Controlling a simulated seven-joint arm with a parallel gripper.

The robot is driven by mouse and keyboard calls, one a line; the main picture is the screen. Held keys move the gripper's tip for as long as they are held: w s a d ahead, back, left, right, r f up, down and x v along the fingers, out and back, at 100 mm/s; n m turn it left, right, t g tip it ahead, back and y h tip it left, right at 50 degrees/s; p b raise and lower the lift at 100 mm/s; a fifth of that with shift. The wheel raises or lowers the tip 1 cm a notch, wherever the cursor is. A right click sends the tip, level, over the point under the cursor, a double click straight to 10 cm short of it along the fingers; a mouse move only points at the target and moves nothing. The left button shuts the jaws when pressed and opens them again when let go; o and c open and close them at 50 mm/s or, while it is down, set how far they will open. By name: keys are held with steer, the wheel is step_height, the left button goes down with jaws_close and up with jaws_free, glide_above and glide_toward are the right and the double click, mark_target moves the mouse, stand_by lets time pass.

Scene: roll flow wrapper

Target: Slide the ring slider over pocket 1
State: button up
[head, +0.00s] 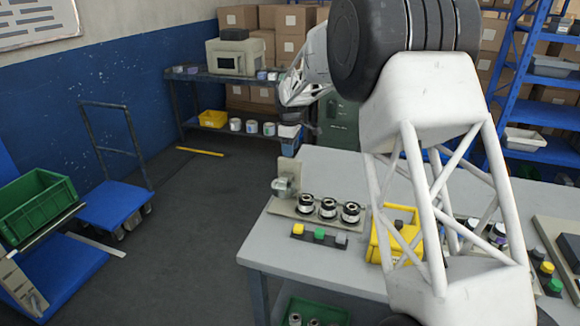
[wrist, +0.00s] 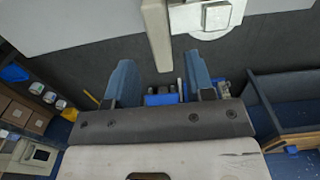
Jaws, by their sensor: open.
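The ring slider appears to be the pale silvery round piece (head: 284,187) at the left end of a beige base plate (head: 283,208) on the table. Three dark-rimmed rolls with pale tops (head: 328,208) stand in a row to its right, apparently in the pockets; I cannot read which is pocket 1. In the wrist view a pale round piece with a square metal top (wrist: 215,15), probably the slider, shows at the upper edge beside a beige upright (wrist: 156,35).
A beige upright (head: 289,170) rises behind the slider. Yellow, green and grey blocks (head: 319,235) sit in front of the plate. A yellow bin (head: 383,250) stands to the right, partly hidden by my arm. The table's left front corner (head: 262,250) is bare.

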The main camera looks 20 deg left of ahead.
mark_target(290, 159)
stand_by(0.4)
steer(key=shift+f, duration=3.9)
steer(key=shift+c, duration=0.5)
jaws_close()
